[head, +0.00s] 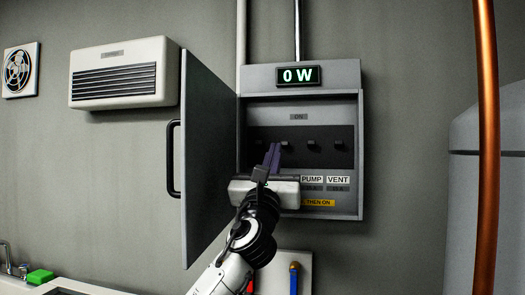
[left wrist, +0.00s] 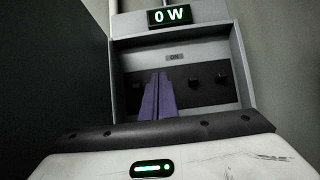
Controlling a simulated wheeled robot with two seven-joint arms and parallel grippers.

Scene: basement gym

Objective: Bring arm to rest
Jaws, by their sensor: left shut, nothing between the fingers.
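My left gripper (head: 272,157) is in front of an open grey breaker box (head: 300,75) on the wall. Its purple fingers are shut with nothing between them; they also show in the left wrist view (left wrist: 158,97). They point at the row of dark switches (head: 311,146) inside and cover part of it. Whether the fingertips touch a switch, I cannot tell. The box's display (head: 298,76) reads 0 W. Labels PUMP (head: 312,180) and VENT (head: 338,180) show under the switches; labels further left are hidden by my gripper. My right gripper is not in view.
The box door (head: 207,150) hangs open to the left, close beside my left arm, with a black handle (head: 172,158). A copper pipe (head: 487,140) and a grey tank (head: 490,200) stand at the right. A wall unit (head: 125,72) and a green sponge-like block (head: 40,276) are at the left.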

